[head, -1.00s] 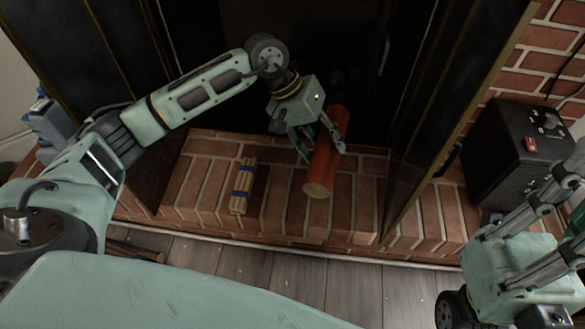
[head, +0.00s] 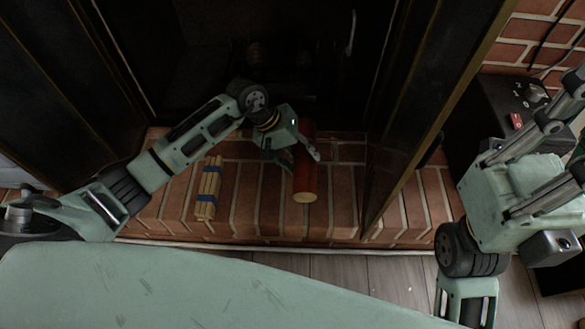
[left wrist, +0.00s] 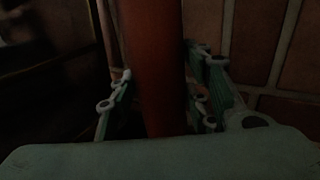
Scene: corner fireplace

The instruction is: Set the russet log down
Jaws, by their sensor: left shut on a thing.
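The russet log (head: 305,183) is at the hearth's middle, its pale cut end towards me and its far end towards the dark firebox. My left gripper (head: 297,160) is shut around it, with a finger on each side. The left wrist view shows the log (left wrist: 156,65) between the finger linkages (left wrist: 160,105). The log is over the brick hearth (head: 249,205); I cannot tell whether its underside touches the bricks. My right gripper (head: 545,150) is partly in view at the right, away from the log; its fingertips are not clear.
A tied bundle of sticks (head: 207,190) lies on the hearth left of the log. A dark open door panel (head: 412,140) stands to the right, and another (head: 65,90) to the left. A black box with a knob (head: 505,105) is at the far right. Bare bricks separate bundle and log.

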